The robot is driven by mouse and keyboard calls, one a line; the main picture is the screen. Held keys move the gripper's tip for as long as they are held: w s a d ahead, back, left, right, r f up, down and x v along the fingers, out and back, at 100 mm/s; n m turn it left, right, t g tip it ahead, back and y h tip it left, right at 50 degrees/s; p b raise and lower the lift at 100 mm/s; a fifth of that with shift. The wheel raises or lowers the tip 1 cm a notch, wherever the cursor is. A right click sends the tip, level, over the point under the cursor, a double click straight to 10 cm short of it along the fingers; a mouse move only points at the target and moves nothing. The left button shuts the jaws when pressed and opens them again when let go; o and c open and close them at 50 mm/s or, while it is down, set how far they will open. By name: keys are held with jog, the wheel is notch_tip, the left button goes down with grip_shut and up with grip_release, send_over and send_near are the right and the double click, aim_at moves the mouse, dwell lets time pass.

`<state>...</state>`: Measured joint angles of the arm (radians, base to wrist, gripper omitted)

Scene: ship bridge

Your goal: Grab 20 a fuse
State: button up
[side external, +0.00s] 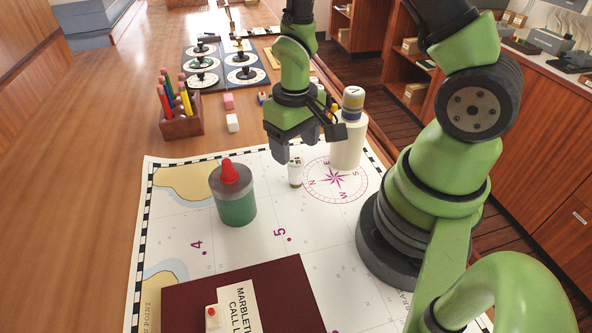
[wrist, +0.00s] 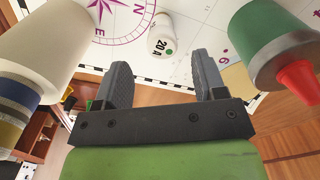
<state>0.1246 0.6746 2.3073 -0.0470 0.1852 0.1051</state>
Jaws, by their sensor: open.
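The 20 A fuse (side external: 295,172) is a small white cylinder standing on the chart beside the compass rose. In the wrist view the fuse (wrist: 162,36) shows its "20 A" marking and a green dot. My gripper (side external: 306,143) is open and empty, just above and behind the fuse in the side view. In the wrist view the fuse lies beyond the fingertips of my gripper (wrist: 161,62), roughly in line with the gap between them, and not touching either finger.
A white bottle (side external: 347,148) with a blue and yellow top stands right of the fuse. A green jar (side external: 235,205) with a red knob stands left. A dark red book (side external: 240,297) lies in front. A pencil holder (side external: 182,122) and small blocks (side external: 232,123) are behind.

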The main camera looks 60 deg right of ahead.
aim_at(296, 174)
jog(key=shift+s+a+f, duration=0.1)
jog(key=shift+f, duration=1.75)
jog(key=shift+s+a+f, duration=0.1)
jog(key=shift+f, duration=1.75)
jog(key=shift+c, duration=0.4)
jog(key=c, duration=0.9)
